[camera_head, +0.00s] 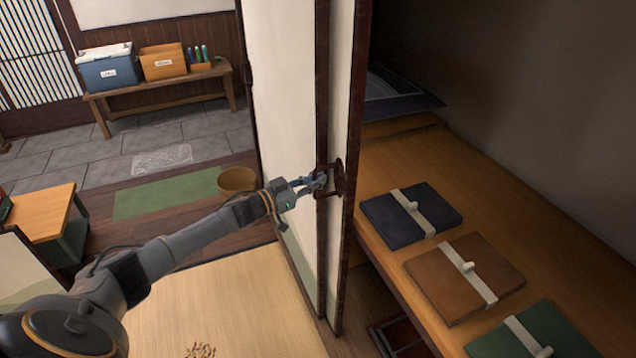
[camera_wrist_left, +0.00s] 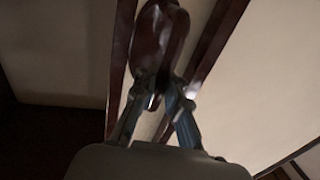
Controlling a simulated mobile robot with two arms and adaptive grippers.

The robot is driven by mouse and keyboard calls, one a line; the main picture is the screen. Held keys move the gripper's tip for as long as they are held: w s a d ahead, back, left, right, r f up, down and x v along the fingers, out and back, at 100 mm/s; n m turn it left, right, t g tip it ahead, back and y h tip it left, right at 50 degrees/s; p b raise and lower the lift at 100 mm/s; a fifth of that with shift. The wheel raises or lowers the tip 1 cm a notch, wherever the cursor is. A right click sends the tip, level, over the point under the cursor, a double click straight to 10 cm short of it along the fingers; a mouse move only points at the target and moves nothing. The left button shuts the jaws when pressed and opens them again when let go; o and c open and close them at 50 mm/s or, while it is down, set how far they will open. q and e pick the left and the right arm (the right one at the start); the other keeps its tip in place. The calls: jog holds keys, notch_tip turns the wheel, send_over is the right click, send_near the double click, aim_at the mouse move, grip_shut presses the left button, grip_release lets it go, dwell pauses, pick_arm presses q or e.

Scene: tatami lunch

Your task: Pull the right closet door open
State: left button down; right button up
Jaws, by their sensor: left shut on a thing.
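The closet door (camera_head: 283,90) is a cream panel with a dark wood frame, and a second panel edge (camera_head: 342,90) stands close beside it. A dark handle (camera_head: 337,178) sits on the frame at mid height. My left gripper (camera_head: 318,181) is at the handle, its fingers shut on it. In the left wrist view the two fingers of my left gripper (camera_wrist_left: 160,100) close on the lower part of the dark, rounded handle (camera_wrist_left: 160,40). To the right of the panels the closet is open. My right gripper is in neither view.
A wooden closet shelf (camera_head: 440,150) holds a dark blue folded item (camera_head: 380,215), a brown one (camera_head: 440,265) and a green one (camera_head: 560,325), each with a pale band. A bench (camera_head: 160,85) with boxes stands at the far left. Tatami (camera_head: 240,305) lies below my left arm.

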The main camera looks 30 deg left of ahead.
pick_arm(q)
jog(key=shift+s+a+f, duration=0.1)
jog(key=shift+a+f, duration=0.1)
jog(key=shift+f, duration=0.15)
jog(key=c, duration=1.7)
grip_release()
jog(key=o, duration=0.3)
jog(key=shift+s+a+r, duration=0.2)
jog(key=shift+a, duration=0.05)
jog(key=shift+d, duration=0.2)
jog(key=v, duration=1.2)
